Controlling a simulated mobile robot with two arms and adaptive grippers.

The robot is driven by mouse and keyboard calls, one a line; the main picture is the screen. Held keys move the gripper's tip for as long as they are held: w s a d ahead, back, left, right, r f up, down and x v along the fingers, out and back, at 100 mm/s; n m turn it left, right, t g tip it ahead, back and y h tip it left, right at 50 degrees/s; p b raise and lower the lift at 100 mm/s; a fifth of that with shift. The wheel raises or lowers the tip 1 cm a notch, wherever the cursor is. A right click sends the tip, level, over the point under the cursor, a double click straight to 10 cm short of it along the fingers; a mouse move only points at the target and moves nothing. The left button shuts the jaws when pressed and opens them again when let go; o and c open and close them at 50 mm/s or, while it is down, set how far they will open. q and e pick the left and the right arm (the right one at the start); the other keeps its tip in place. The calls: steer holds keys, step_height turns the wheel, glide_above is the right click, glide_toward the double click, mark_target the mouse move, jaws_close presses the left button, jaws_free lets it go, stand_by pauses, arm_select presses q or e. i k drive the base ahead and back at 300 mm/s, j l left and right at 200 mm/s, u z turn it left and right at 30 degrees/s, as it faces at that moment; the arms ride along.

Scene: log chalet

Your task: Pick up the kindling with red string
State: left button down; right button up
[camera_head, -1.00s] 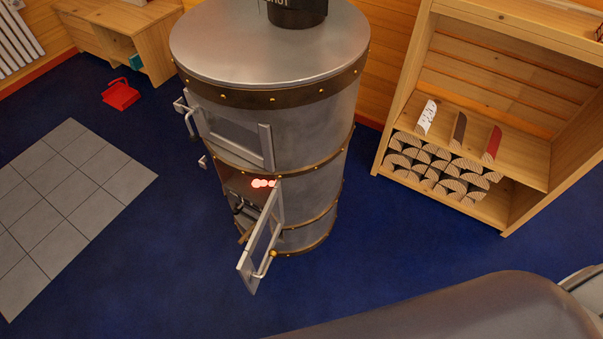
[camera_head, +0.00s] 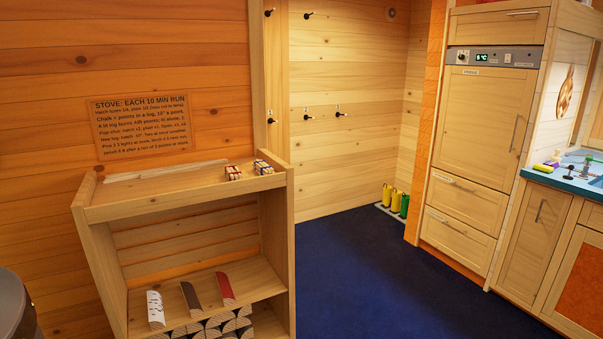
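Two small kindling bundles sit side by side on top of the wooden shelf unit (camera_head: 160,205), near its right end. The left bundle (camera_head: 233,173) shows red bands. The right bundle (camera_head: 263,167) shows dark blue bands. Both are small in view, so the string itself is hard to make out. Neither of my grippers is in view.
A white, a brown and a red-faced log (camera_head: 226,288) lean on the shelf below, above stacked logs (camera_head: 222,326). The stove's edge (camera_head: 12,305) shows at lower left. Blue floor (camera_head: 365,270) is clear before the cabinets (camera_head: 475,150). Several boots (camera_head: 395,200) stand by the wall.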

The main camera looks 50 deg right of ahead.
mark_target(232, 173)
steer(key=z, duration=1.25)
steer(key=i, duration=0.15)
